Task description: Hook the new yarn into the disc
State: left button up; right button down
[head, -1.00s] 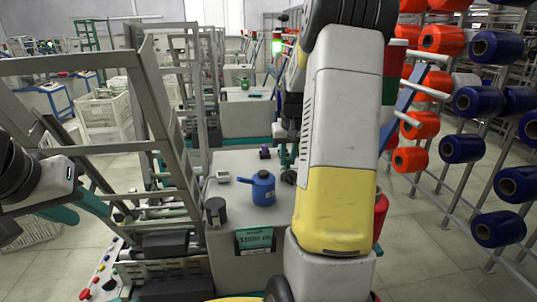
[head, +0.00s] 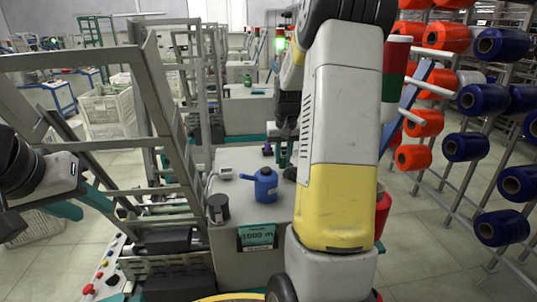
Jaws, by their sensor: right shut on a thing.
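My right gripper (head: 283,152) is small and far off, beyond the raised white and yellow links of my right arm. Its teal fingers are over the far end of the grey machine top (head: 235,163), close to a small purple part (head: 267,150). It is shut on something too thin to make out. My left gripper (head: 84,203) is at the left, beside the grey frame, its teal fingers apart and empty. I cannot make out the disc or the yarn's run; my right arm hides part of that side.
A blue can (head: 265,186) and a dark cylinder (head: 218,208) stand on the machine top above a "1000 m" display (head: 257,236). A grey ladder-like frame (head: 150,100) rises at left. A rack of orange and blue spools (head: 467,147) is at right.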

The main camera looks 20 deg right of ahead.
jog(key=shift+w+a+r, duration=0.1)
jog(key=shift+w+a, duration=0.05)
jog(key=shift+a, duration=0.45)
jog(key=shift+w+a, duration=0.15)
jog(key=shift+a, duration=0.45)
jog(key=shift+w+a+r, duration=0.1)
jog(key=shift+a+r, duration=0.15)
jog(key=shift+r, duration=0.95)
jog(key=shift+a+r, duration=0.25)
jog(key=shift+r, duration=0.9)
